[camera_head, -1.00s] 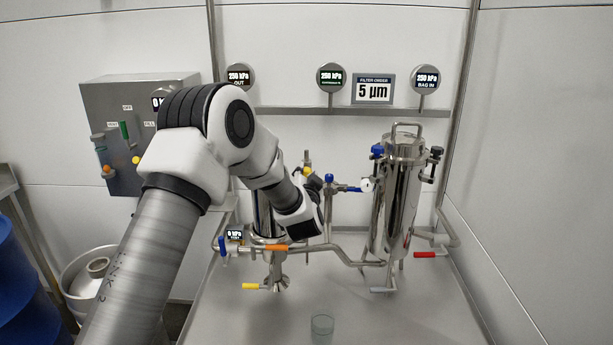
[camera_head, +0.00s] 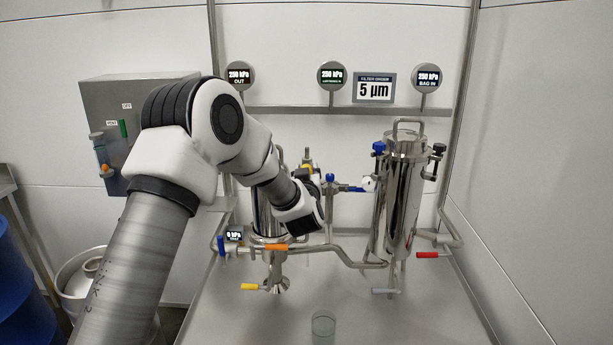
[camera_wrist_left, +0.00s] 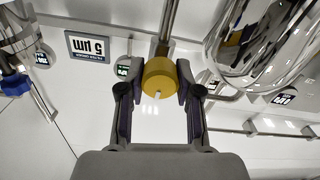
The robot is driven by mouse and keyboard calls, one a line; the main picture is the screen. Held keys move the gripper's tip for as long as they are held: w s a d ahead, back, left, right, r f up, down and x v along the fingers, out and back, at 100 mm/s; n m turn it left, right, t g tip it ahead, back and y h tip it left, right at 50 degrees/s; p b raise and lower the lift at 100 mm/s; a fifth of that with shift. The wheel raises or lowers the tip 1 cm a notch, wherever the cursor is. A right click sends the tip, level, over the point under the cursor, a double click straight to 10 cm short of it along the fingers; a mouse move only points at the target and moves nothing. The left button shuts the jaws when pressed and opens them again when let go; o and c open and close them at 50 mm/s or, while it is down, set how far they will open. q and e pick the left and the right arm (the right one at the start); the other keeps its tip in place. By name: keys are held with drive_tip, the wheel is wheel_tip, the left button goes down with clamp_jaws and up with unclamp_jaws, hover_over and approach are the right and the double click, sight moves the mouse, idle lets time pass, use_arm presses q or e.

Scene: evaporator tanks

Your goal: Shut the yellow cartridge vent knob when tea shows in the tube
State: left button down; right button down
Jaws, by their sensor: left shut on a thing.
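The yellow vent knob (camera_wrist_left: 159,76) is a round cap with a short white mark, at the end of a thin metal pipe (camera_wrist_left: 171,22) in the left wrist view. My left gripper (camera_wrist_left: 157,92) has one finger on each side of the knob and is shut on it. In the head view the knob is mostly hidden by my left wrist, beside the cartridge housing (camera_head: 265,215), which my arm partly covers. I cannot make out the tube or any tea in it. My right gripper is not in view.
The bag filter housing (camera_head: 400,205) stands right, with a red-handled valve (camera_head: 428,255). An orange-handled valve (camera_head: 273,247) and a yellow-handled valve (camera_head: 249,287) sit low at the cartridge. A glass (camera_head: 323,325) stands on the table front. Gauges (camera_head: 332,76) read 250 kPa.

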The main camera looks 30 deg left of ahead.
use_arm(q)
drive_tip(key=shift+n, duration=0.4)
drive_tip(key=c, duration=0.8)
unclamp_jaws()
drive_tip(key=shift+o, duration=0.2)
drive_tip(key=v, duration=1.2)
